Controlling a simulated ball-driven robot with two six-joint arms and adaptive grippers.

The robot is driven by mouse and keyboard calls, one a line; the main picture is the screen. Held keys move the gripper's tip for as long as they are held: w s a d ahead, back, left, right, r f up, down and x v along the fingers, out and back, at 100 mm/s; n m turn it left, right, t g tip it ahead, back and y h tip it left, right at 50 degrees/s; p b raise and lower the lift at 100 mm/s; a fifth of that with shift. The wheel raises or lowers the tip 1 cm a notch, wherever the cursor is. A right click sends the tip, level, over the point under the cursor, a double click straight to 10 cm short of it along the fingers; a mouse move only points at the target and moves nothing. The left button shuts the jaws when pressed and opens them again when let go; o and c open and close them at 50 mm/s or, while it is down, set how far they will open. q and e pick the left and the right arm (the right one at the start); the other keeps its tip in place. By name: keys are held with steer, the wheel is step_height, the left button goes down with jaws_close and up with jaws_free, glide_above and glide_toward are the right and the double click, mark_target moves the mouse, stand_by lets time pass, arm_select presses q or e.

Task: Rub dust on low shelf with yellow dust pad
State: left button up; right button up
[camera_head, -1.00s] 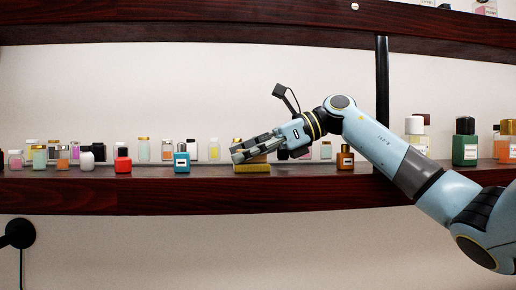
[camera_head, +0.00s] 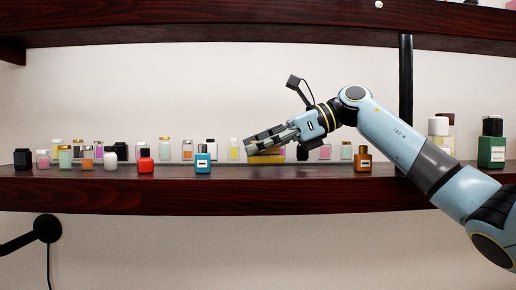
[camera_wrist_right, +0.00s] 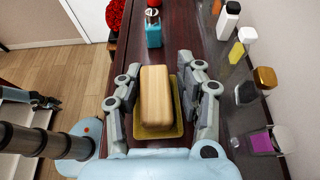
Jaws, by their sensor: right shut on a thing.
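The yellow dust pad (camera_head: 266,159) is on the low shelf (camera_head: 180,200), between a teal bottle (camera_head: 203,160) on the left and an amber bottle (camera_head: 362,160) on the right. In the right wrist view the pad's wooden block handle (camera_wrist_right: 156,98) sits on a flat yellow base (camera_wrist_right: 158,131). My right gripper (camera_head: 250,145) is shut on the handle, with one finger along each long side. The pad appears to rest on the shelf top. I cannot make out dust on the shelf. My left gripper is not in view.
Small bottles stand along the back of the shelf, some right behind the pad. A red bottle (camera_head: 145,159) stands left of the teal one. A dark post (camera_head: 405,90) rises at the right, and an upper shelf (camera_head: 200,27) runs overhead.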

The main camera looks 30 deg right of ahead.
steer(key=shift+s+a+f+b, duration=0.1)
steer(key=shift+s+a+b, duration=0.1)
steer(key=shift+s+b, duration=0.1)
steer(key=s+a+b, duration=0.8)
steer(key=s+b, duration=0.2)
steer(key=s, duration=0.3)
steer(key=shift+b, duration=0.35)
steer(key=shift+r, duration=0.2)
